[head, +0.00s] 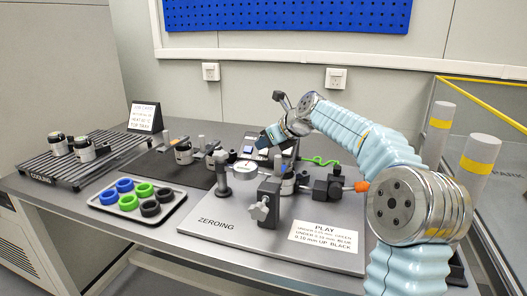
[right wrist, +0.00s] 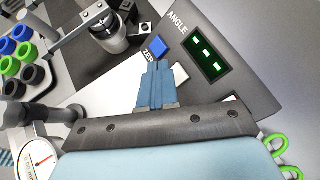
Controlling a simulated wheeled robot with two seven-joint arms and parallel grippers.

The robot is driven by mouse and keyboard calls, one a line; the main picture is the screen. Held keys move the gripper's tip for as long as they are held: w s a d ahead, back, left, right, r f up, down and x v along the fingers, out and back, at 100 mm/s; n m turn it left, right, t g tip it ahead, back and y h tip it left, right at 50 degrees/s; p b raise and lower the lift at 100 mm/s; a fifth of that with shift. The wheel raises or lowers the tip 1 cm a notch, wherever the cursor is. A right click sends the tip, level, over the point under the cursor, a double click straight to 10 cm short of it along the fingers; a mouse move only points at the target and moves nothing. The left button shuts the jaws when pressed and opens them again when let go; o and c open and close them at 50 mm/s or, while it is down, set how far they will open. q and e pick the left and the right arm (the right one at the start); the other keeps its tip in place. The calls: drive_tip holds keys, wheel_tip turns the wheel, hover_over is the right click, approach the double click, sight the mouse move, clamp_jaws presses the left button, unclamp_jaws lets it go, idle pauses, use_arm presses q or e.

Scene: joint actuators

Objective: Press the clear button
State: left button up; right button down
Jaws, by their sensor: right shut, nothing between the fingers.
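My right gripper (right wrist: 160,66) shows in the right wrist view with its blue fingers shut and empty. Its tips are just below a blue square button (right wrist: 157,47), whose label is partly readable as "ZE…"; I cannot tell whether they touch. No label reading "clear" is legible. In the head view the right gripper (head: 267,139) is over the rear of the zeroing station, by the panel (head: 286,146). My left gripper is not in view.
A dial gauge (head: 245,170) and a dark clamp block (head: 268,203) stand on the grey zeroing plate (head: 215,213). A tray (head: 111,217) of blue, green and black rings lies left. A cooling rack (head: 66,170) with metal parts is at the far left.

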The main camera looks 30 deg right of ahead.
drive_tip(key=r, duration=0.1)
drive_tip(key=s+a+r+p, duration=0.1)
drive_tip(key=a+r, duration=0.1)
drive_tip(key=r, duration=0.1)
drive_tip(key=shift+s+p, duration=0.35)
drive_tip(key=shift+p, duration=0.05)
drive_tip(key=shift+f, duration=0.1)
idle(0.4)
